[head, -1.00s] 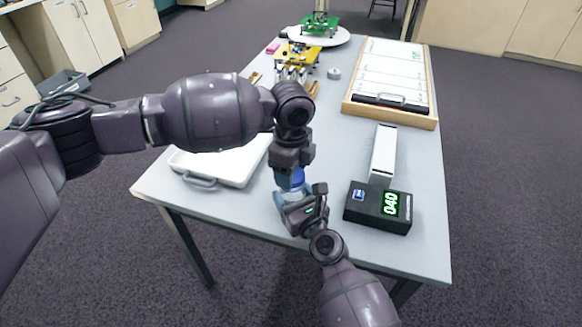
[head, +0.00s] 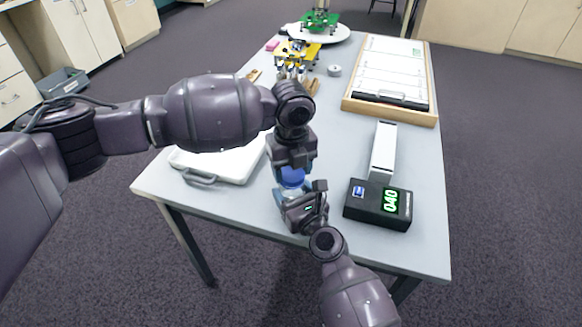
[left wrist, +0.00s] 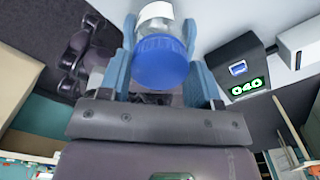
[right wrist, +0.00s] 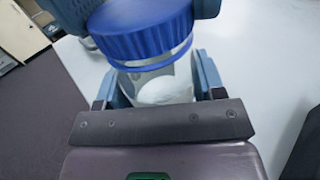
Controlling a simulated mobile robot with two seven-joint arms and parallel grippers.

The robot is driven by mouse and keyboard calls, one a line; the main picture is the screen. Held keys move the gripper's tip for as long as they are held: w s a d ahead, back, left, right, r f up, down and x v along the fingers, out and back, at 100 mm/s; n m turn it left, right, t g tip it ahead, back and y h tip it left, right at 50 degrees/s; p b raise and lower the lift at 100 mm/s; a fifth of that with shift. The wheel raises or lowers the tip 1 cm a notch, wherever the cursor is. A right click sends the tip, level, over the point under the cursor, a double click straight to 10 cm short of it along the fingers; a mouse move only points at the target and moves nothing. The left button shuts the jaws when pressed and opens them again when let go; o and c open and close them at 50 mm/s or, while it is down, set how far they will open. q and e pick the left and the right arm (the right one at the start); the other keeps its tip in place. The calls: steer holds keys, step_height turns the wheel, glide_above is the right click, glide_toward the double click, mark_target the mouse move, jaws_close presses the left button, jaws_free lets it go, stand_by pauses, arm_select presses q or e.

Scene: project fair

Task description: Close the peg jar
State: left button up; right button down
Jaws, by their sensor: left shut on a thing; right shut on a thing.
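The peg jar is a clear jar (right wrist: 128,85) with a white patch on its side, near the table's front edge. Its blue ribbed lid (right wrist: 145,38) sits at its mouth; the lid also shows in the left wrist view (left wrist: 160,62) and the head view (head: 292,177). My left gripper (left wrist: 160,50) comes from above and is shut on the lid. My right gripper (right wrist: 157,80) is shut around the jar body from the front. I cannot tell how tightly the lid is seated. The fingers hide much of the jar in the head view.
A black scale box (head: 378,206) reading 040 stands right of the jar. A white tray (head: 235,172) lies to the left, partly behind my left arm. Farther back are a framed board (head: 392,75), a yellow stand (head: 300,50) and a grey roll (head: 334,71).

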arm_select(q)
steer(key=m, duration=0.6)
steer(key=shift+d+m, duration=0.1)
steer(key=shift+m, duration=0.3)
steer(key=m, duration=0.7)
steer(key=shift+m, duration=0.4)
steer(key=o, duration=0.9)
steer(key=shift+r, duration=0.15)
steer(key=shift+r, duration=2.1)
steer(key=shift+c, duration=0.4)
